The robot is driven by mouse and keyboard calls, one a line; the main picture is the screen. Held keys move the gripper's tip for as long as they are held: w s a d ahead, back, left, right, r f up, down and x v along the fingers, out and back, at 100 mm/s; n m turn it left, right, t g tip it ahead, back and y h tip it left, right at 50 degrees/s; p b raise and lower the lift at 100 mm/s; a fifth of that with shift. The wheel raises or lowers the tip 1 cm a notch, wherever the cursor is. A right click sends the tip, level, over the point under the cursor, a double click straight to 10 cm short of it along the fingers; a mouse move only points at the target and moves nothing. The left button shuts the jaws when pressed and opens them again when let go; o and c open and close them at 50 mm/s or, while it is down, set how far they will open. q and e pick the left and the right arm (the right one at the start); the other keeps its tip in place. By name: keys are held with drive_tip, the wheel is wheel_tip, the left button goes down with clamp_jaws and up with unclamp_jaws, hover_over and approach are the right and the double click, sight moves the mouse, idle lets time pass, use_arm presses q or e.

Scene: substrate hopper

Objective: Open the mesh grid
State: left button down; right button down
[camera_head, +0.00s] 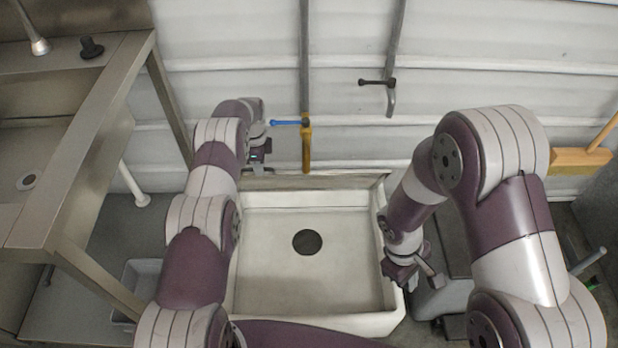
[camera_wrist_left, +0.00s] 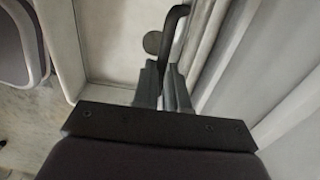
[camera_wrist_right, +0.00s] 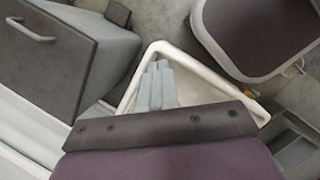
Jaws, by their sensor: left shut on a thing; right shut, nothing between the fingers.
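My left gripper (camera_head: 260,158) is at the back left corner of the white basin (camera_head: 300,322). In the left wrist view its fingers (camera_wrist_left: 166,75) are closed on a dark bent handle (camera_wrist_left: 175,25). A greyish panel (camera_head: 320,182) stands nearly edge-on along the basin's back rim; it may be the mesh grid, but no mesh can be made out. The basin's inside is uncovered, with a round dark drain (camera_head: 307,242) in its floor. My right gripper (camera_head: 402,280) is at the basin's right wall; its fingers (camera_wrist_right: 157,75) are shut together and empty.
A blue-handled tap on a yellow pipe (camera_head: 306,135) rises behind the basin, close to my left gripper. A black-handled tap (camera_head: 378,83) is on the wall. A steel sink bench (camera_head: 75,140) stands at the left. A grey cabinet (camera_wrist_right: 75,50) shows in the right wrist view.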

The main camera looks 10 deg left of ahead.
use_arm(q)
drive_tip(key=shift+s+f, duration=0.1)
drive_tip(key=shift+f, duration=0.2)
use_arm(e)
drive_tip(key=w+a+f+n+t+h, duration=0.25)
drive_tip(key=w+f+n, duration=0.35)
drive_tip(key=f+n, duration=0.35)
drive_tip(key=n+t+y, duration=1)
drive_tip(key=n+t, duration=0.2)
drive_tip(key=n, duration=0.7)
approach(319, 175)
wheel_tip(319, 175, down, 3)
drive_tip(key=s, duration=0.1)
drive_tip(key=shift+m+h, duration=0.25)
drive_tip(key=w, duration=0.2)
drive_tip(key=w+a, duration=0.1)
drive_tip(key=w, duration=0.2)
drive_tip(key=shift+w+a+r, duration=0.3)
drive_tip(key=shift+r, duration=0.05)
drive_tip(key=shift+w+r, duration=0.15)
drive_tip(key=shift+w, duration=0.15)
